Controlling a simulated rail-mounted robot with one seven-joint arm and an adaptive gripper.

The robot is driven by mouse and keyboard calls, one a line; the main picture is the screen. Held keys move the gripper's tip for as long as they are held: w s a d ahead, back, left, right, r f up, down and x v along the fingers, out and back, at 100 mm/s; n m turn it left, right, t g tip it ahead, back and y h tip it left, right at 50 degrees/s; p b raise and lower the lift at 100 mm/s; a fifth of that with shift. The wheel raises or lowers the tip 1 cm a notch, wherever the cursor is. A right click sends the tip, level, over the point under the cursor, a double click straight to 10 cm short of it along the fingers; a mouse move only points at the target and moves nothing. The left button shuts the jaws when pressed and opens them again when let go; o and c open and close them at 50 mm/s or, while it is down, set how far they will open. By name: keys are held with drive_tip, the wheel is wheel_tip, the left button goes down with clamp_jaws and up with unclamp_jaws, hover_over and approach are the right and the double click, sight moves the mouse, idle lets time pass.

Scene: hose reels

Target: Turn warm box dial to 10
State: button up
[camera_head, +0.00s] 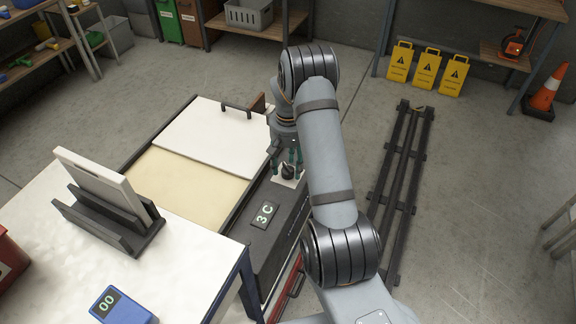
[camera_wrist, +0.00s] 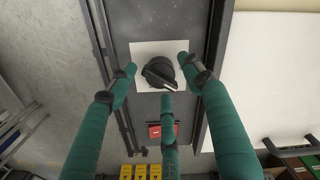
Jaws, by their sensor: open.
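The warm box (camera_head: 240,232) is a dark-framed chest with a white sliding lid and a beige surface. Its black dial (camera_head: 288,172) sits on a white plate on the dark side panel. The dial also shows in the wrist view (camera_wrist: 159,73), with its pointer ridge slanting down to the right. A small display (camera_head: 264,214) on the panel reads "3C". My gripper (camera_head: 287,160) is open above the dial. In the wrist view its green fingers (camera_wrist: 158,78) spread around the dial, with two at the sides and one below. I cannot tell whether any finger touches it.
A white table (camera_head: 190,255) stands at the left with a dark rack holding a pale panel (camera_head: 100,180) and a blue device (camera_head: 118,308) reading "00". Yellow signs (camera_head: 426,70), an orange cone (camera_head: 548,90) and a dark floor rail (camera_head: 400,190) lie beyond my arm. A red part (camera_wrist: 158,130) is below the dial.

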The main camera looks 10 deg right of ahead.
drive_tip(key=shift+f, duration=0.45)
drive_tip(key=c, duration=1.1)
drive_tip(key=shift+f+m+b, duration=0.25)
drive_tip(key=shift+m+b, duration=0.25)
drive_tip(key=shift+b, duration=0.3)
drive_tip(key=shift+f+m+b, duration=0.1)
drive_tip(key=shift+m+b, duration=0.5)
drive_tip(key=shift+b, duration=0.05)
drive_tip(key=shift+r+m+b, duration=0.2)
drive_tip(key=shift+m+b, duration=0.5)
drive_tip(key=shift+m, duration=0.4)
drive_tip(key=shift+r+m, duration=0.2)
drive_tip(key=shift+m, duration=0.1)
